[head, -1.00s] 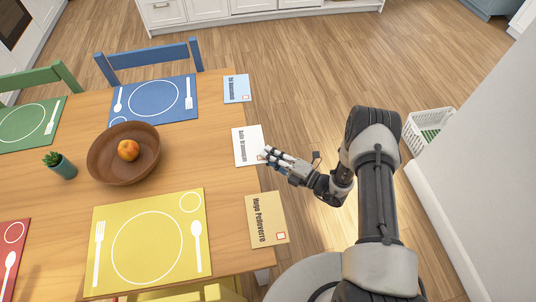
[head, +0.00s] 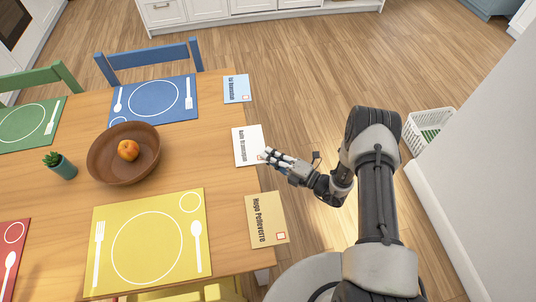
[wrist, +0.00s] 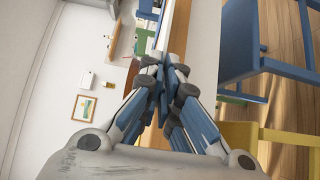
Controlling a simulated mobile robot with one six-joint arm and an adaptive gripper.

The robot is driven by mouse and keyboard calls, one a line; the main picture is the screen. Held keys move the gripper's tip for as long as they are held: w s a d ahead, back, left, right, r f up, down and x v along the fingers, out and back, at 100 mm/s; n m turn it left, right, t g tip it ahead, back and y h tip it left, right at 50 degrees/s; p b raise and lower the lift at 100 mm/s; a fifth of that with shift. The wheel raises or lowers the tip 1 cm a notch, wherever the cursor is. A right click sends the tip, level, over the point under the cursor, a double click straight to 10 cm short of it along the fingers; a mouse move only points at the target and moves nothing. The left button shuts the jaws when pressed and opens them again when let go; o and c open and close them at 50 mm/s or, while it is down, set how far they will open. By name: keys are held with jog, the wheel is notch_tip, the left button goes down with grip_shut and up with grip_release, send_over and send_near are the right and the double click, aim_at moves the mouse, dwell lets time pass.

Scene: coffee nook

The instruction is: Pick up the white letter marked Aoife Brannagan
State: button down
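The white letter (head: 243,141) lies flat at the table's right edge and sticks out a little past it. Its printed name is small and blurred but looks like Aoife Brannagan. My gripper (head: 264,157) reaches in from the right, level with the table edge, its fingertips at the letter's lower right corner. In the wrist view my fingers (wrist: 168,75) come together at their tips, so they look shut on the letter's overhanging edge.
A yellow letter (head: 266,225) lies below and a blue letter (head: 236,88) above, both at the same edge. A brown bowl (head: 105,168) with an orange fruit stands further left. Blue (head: 135,95) and yellow (head: 125,215) placemats lie nearby.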

notch_tip(320, 180, up, 2)
jog(key=shift+r+p, duration=0.25)
jog(key=shift+p, duration=0.6)
jog(key=s+d+r+p, duration=0.3)
jog(key=s+d+r, duration=0.2)
jog(key=d, duration=0.7)
jog(key=shift+s+p, duration=0.35)
jog(key=shift+s, duration=0.55)
